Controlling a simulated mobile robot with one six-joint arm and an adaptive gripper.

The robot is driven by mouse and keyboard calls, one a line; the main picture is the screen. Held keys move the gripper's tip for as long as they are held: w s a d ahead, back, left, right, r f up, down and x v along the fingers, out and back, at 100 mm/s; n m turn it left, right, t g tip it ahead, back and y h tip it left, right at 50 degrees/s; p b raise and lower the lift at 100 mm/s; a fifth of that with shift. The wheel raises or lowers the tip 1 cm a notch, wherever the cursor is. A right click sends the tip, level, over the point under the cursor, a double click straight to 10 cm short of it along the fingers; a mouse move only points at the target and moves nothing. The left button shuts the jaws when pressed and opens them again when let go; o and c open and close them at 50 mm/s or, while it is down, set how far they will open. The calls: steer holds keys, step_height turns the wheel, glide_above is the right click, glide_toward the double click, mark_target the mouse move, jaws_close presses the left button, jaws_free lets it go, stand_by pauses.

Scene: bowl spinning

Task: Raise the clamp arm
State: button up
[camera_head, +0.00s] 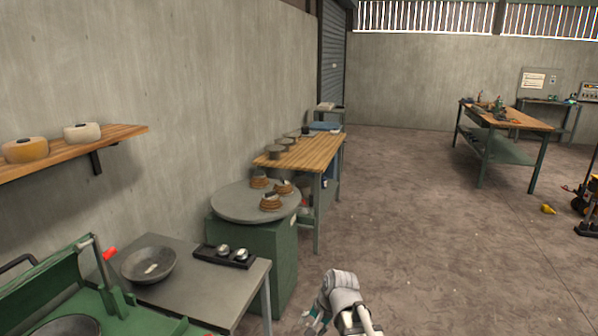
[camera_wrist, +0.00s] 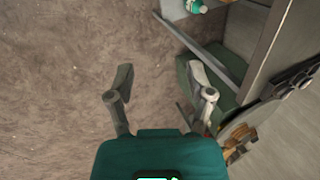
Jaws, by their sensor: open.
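A green machine (camera_head: 140,322) stands at the lower left of the head view, partly cut off by the frame. A long green arm (camera_head: 50,274) lies across it, tilted up toward the right, with an upright grey lever and a red grip (camera_head: 109,253) near its right end. I cannot tell for certain which part is the clamp arm. My gripper (camera_wrist: 163,90) is open and empty above bare floor in the wrist view. In the head view it is low at the bottom centre, well to the right of the machine, with its fingers partly cut off.
A grey table (camera_head: 205,290) beside the machine holds a dark bowl (camera_head: 148,266) and a black tray (camera_head: 209,256) with metal pieces. Behind it are a round-topped green stand (camera_head: 226,208) and a wooden bench (camera_head: 315,152). A shelf (camera_head: 120,137) juts from the left wall.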

steer(key=s+d+n+h, duration=0.2)
steer(key=s+d, duration=0.2)
steer(key=d, duration=0.2)
steer(key=s+d+n+g+h, duration=0.1)
steer(key=s+d+n, duration=0.1)
steer(key=s+d, duration=0.2)
steer(key=d, duration=0.3)
steer(key=shift+d+f+n+g+h+p, duration=0.15)
steer(key=shift+n+g+h+p, duration=0.15)
steer(key=shift+n+h+p, duration=0.1)
